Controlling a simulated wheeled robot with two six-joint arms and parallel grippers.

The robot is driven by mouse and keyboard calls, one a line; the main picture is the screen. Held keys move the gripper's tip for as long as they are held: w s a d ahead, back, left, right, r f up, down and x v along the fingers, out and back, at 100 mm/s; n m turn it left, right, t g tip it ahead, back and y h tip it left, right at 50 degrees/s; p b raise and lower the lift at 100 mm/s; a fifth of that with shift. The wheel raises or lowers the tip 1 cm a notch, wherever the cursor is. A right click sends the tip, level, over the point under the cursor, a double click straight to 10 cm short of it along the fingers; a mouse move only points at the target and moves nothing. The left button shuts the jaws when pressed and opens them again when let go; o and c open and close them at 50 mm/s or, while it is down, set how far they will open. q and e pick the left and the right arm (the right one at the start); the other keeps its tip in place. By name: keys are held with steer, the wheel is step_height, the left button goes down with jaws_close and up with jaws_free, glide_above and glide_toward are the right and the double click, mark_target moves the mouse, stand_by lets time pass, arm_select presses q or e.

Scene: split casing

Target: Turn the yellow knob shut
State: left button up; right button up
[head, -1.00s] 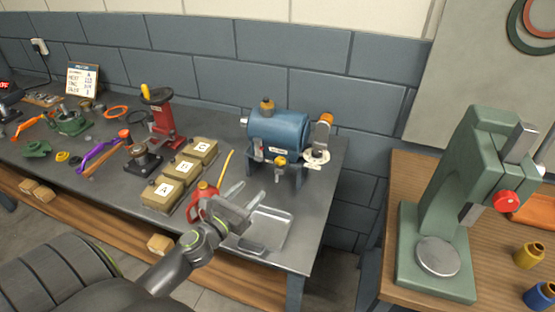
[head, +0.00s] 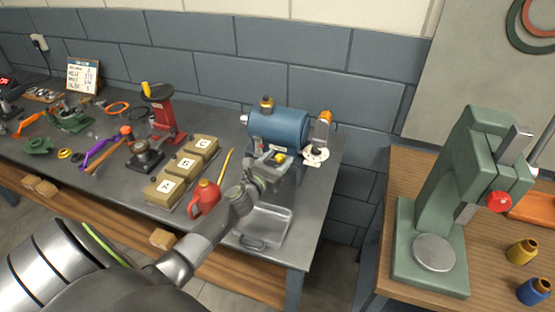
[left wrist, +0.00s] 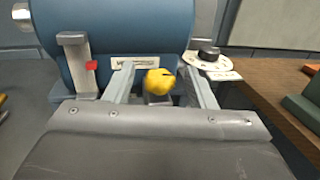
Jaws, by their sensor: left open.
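The yellow knob (left wrist: 159,81) sits low on the front of the blue cylindrical tank (left wrist: 115,30), under a small label plate. In the head view the knob (head: 279,158) shows just beyond my left gripper (head: 277,163), and the blue tank (head: 278,128) stands on the grey bench. My left gripper (left wrist: 162,80) is open, with one finger on each side of the knob in the left wrist view. I cannot tell whether the fingers touch it. My right gripper is not in view.
A metal tray (head: 264,228) and a red oil can (head: 203,197) lie near my left arm. Boxes marked with letters (head: 184,165) stand to the left. A white dial with a black knob (left wrist: 208,58) is right of the tank. A green press (head: 440,215) stands on the wooden table.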

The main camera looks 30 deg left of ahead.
arm_select(q)
steer(key=c, duration=1)
steer(key=shift+o, duration=0.2)
steer(key=shift+a+m+h, duration=0.15)
steer(key=shift+m+h, duration=0.55)
steer(key=shift+h, duration=0.8)
steer(key=shift+a+f+m+h, duration=0.1)
steer(key=shift+a+m+h, duration=0.05)
steer(key=shift+m+h, duration=0.6)
steer(key=shift+w+a+f+m+g+h+b, duration=0.1)
steer(key=shift+m+g+h+b, duration=0.5)
steer(key=shift+h+b, duration=0.4)
steer(key=shift+m+g+h+b, duration=0.6)
steer(key=shift+m+h+b, duration=0.5)
steer(key=shift+h, duration=0.35)
steer(key=shift+r, duration=0.2)
